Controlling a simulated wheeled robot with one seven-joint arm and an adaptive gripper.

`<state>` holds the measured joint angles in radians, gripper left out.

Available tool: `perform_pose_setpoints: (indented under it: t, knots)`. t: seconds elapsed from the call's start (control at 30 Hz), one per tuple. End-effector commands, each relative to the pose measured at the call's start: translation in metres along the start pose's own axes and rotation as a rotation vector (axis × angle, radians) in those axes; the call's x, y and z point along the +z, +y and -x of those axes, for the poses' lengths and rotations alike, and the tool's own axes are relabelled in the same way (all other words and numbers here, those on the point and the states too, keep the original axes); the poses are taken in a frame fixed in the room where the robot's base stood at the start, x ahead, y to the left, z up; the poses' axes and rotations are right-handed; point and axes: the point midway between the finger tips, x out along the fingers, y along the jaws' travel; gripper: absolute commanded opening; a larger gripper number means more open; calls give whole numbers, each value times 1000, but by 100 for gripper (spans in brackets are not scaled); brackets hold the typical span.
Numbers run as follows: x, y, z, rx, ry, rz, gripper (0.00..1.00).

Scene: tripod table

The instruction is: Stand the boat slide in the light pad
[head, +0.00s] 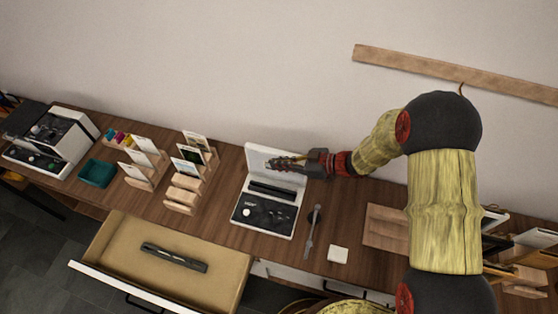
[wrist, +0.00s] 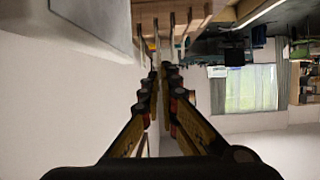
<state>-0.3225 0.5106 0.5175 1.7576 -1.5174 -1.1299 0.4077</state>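The light pad seems to be the white open device (head: 254,160) in the middle of the table in the head view, with a raised pale panel at the back and dark parts on its base. My gripper (head: 274,163) is in front of the raised panel, pointing left. In the wrist view, my gripper (wrist: 162,72) has its fingers close together with a narrow gap. No slide shows clearly between them, and I cannot tell if they are shut. Picture cards (head: 192,153) stand in wooden racks to the left; I cannot tell which is the boat slide.
A teal tray (head: 97,173) and a white machine (head: 52,140) stand at the far left. An open drawer (head: 120,245) holds a dark bar (head: 174,257). A grey-handled tool (head: 311,232) and a white square (head: 338,254) lie right of the device.

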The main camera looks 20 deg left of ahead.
Motion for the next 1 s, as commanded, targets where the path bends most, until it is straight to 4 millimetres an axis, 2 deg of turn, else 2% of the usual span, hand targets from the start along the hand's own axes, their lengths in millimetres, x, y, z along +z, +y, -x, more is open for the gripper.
perform_pose_setpoints:
  t: [0.1,1.0]
  knots:
    - [18,0,-7,0,0,0,0]
    - [121,3,-50,2,0,0,0]
